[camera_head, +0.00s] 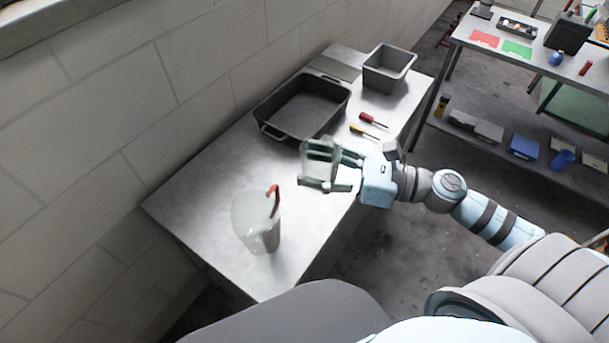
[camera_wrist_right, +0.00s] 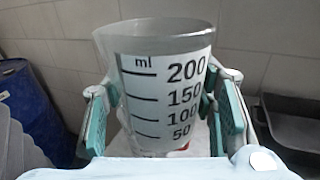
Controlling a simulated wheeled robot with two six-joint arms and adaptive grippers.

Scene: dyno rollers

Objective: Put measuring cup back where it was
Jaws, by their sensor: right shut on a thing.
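The measuring cup (camera_wrist_right: 165,85) is clear, with black ml marks from 50 to 200. It stands upright between the two teal finger pads in the right wrist view. In the head view the measuring cup (camera_head: 318,150) shows at the end of my right arm, over the metal table's front side. My right gripper (camera_head: 328,170) is shut on it; the fingers partly cover its sides. Whether its base touches the table I cannot tell. My left gripper is not in view.
A large translucent jug (camera_head: 255,228) with a red piece at its rim stands on the near part of the metal table (camera_head: 190,205). A black tray (camera_head: 300,107), a grey bin (camera_head: 388,68) and two screwdrivers (camera_head: 366,131) lie farther back. Bare tabletop lies left of the jug.

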